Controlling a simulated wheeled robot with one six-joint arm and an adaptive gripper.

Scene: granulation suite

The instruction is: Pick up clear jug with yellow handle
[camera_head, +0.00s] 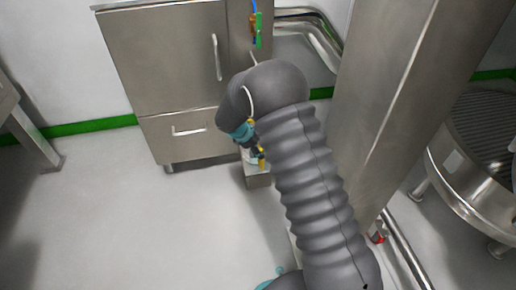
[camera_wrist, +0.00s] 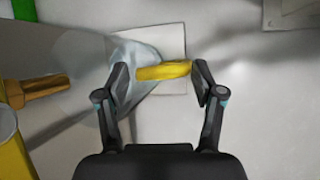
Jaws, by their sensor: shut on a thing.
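The clear jug (camera_wrist: 128,58) shows in the wrist view with its yellow handle (camera_wrist: 164,72) between my fingers. My gripper (camera_wrist: 164,80) is shut on the yellow handle, one fingertip at each end of it. The jug's body lies beyond the handle, to its left, and looks pale and see-through. In the head view, my arm hides most of the jug; a bit of yellow handle (camera_head: 262,162) and a pale part of the body show beside my gripper, near a small steel block. I cannot tell whether the jug touches a surface.
A steel cabinet (camera_head: 168,60) with a drawer (camera_head: 190,131) stands behind my gripper. A steel column (camera_head: 385,100) rises close to the right of my arm. A round steel vessel (camera_head: 480,165) stands at the far right. The floor (camera_head: 130,220) at left is clear.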

